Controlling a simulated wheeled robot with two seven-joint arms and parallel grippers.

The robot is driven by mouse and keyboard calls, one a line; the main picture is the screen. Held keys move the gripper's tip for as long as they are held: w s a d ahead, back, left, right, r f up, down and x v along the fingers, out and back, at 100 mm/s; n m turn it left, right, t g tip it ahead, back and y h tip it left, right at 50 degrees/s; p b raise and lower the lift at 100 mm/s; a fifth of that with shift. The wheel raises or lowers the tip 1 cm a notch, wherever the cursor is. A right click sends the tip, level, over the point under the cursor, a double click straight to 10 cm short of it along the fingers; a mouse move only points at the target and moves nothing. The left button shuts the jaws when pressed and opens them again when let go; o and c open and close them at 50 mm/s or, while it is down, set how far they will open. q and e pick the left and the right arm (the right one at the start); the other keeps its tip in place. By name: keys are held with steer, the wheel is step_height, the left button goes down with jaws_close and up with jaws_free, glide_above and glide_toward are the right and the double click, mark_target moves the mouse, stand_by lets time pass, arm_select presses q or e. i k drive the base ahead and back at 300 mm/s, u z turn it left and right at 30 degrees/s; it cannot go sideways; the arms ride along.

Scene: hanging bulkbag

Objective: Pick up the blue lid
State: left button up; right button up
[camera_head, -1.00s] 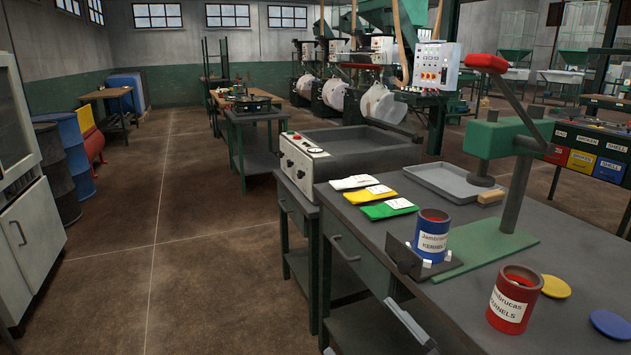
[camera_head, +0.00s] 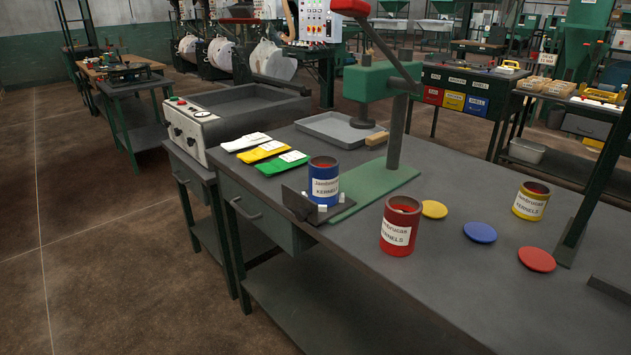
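The blue lid (camera_head: 480,232) is a flat round disc lying on the dark grey table (camera_head: 440,290), right of the middle of the view. A yellow lid (camera_head: 434,209) lies to its left and a red lid (camera_head: 537,260) to its right and nearer. The three lids are apart from one another. Neither of my grippers shows in this view, and nothing touches the blue lid.
An open red can (camera_head: 397,232) stands left of the lids, an open yellow can (camera_head: 530,202) behind right. An open blue can (camera_head: 323,186) stands by a dark bracket at the front edge. A green press (camera_head: 372,82) rises behind.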

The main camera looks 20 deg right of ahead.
mark_target(480, 231)
steer(key=z, duration=1.6)
